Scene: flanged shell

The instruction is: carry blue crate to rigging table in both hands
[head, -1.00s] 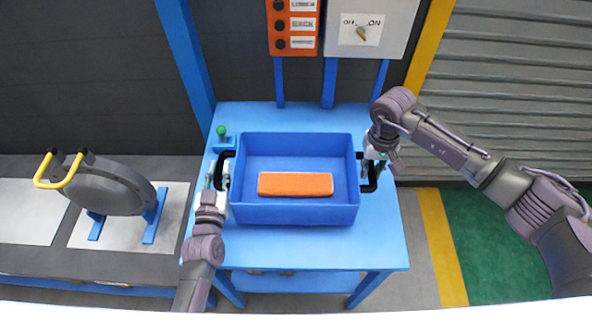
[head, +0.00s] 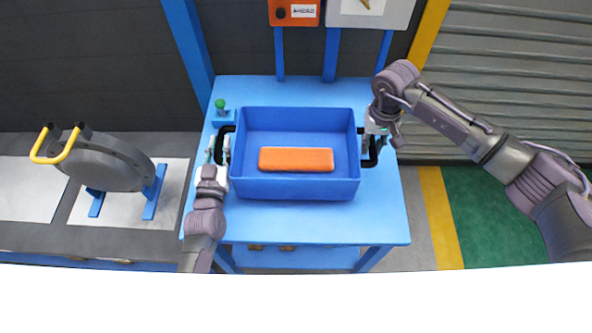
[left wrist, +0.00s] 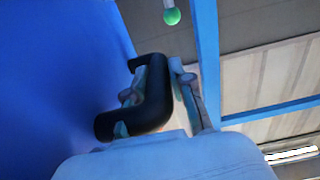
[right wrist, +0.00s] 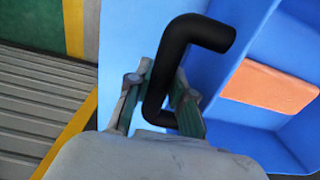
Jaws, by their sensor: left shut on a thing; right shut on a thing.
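The blue crate (head: 298,188) is upright over the middle of a blue table (head: 385,215), with an orange block inside. I cannot tell whether its bottom touches the tabletop. My left gripper (head: 220,152) is shut on the crate's left black handle, which also shows between the fingers in the left wrist view (left wrist: 155,97). My right gripper (head: 374,146) is shut on the right black handle, also clear in the right wrist view (right wrist: 172,75). No label shows which surface is the rigging table.
The orange block (head: 296,159) lies on the crate floor. A green-knobbed post (head: 220,104) stands at the table's back left. At left, a grey bench (head: 30,230) bears a round grey shell (head: 105,165) with a yellow handle. Control boxes hang behind. Green floor (head: 488,225) is open at right.

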